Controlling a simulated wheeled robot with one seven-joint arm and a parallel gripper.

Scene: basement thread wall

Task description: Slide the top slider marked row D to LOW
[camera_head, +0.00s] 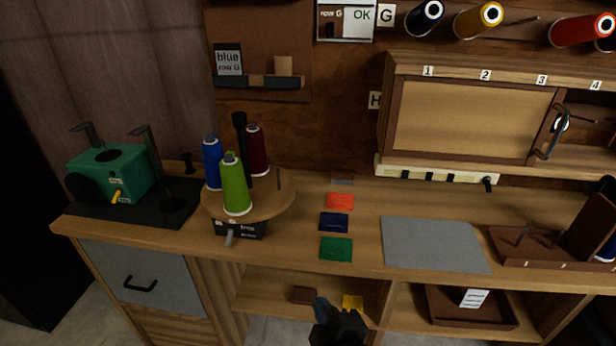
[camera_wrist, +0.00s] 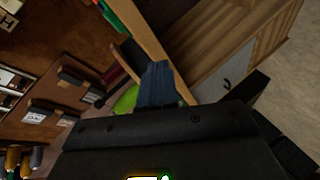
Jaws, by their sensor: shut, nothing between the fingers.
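I cannot pick out a slider marked row D in either view. My gripper (camera_head: 321,304) is low in front of the bench, at the bottom of the head view. It is shut and empty. In the wrist view its blue-grey fingers (camera_wrist: 157,84) show together, with the bench edge and green spool behind them, apart from any slider.
Spools stand on a round wooden turntable (camera_head: 270,207). A green machine (camera_head: 112,170) is at left. A cream strip with black knobs (camera_head: 392,173) lies under a sliding-door cabinet (camera_head: 470,118). A grey mat (camera_head: 435,245) lies bare. A brown rack (camera_head: 540,260) stands at right.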

